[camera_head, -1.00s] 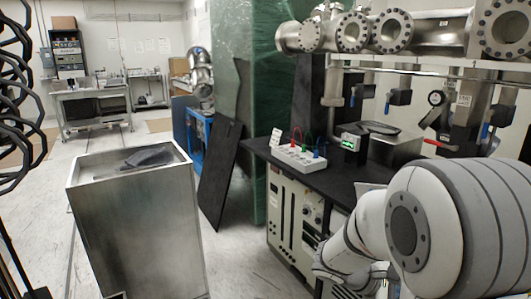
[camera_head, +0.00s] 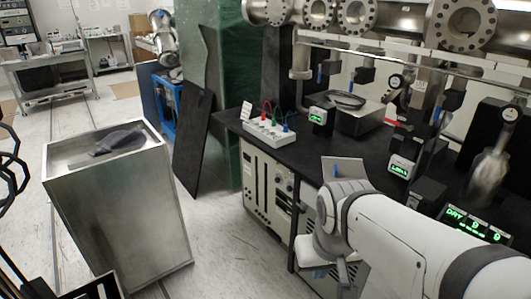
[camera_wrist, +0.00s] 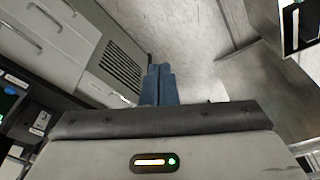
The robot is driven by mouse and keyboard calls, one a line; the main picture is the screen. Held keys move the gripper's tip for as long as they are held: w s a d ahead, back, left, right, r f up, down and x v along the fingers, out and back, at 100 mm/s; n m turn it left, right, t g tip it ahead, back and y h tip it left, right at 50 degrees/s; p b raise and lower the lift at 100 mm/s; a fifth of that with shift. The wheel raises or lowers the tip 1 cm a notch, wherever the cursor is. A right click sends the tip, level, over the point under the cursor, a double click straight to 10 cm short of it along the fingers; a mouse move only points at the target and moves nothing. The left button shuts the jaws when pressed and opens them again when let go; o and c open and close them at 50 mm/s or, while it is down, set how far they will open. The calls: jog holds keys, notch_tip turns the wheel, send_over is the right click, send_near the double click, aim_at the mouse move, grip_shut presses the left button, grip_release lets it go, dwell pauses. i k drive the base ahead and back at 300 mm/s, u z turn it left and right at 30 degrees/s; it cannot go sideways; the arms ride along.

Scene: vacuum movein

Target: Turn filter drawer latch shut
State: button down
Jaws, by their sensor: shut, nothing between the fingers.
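My gripper's two blue fingers (camera_wrist: 158,86) are together and empty in the wrist view, pointing over the pale floor. A beige cabinet (camera_head: 267,190) with panels and knobs stands under the bench. Pale cabinet fronts (camera_wrist: 75,42) with a black vent grille (camera_wrist: 122,58) lie left of my fingers in the wrist view, apart from them. I cannot make out which part is the filter drawer or its latch.
A black bench top (camera_head: 290,150) carries a white box (camera_head: 268,132) with coloured plugs and several green displays. An open metal bin (camera_head: 115,215) stands at the left. A black panel (camera_head: 192,145) leans near the green sheeting (camera_head: 222,80). Floor between bin and bench is clear.

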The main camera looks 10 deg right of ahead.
aim_at(301, 208)
jog(key=u, duration=0.1)
jog(key=k, duration=0.45)
jog(key=z, duration=0.4)
jog(key=i, duration=1.5)
jog(key=u, duration=0.65)
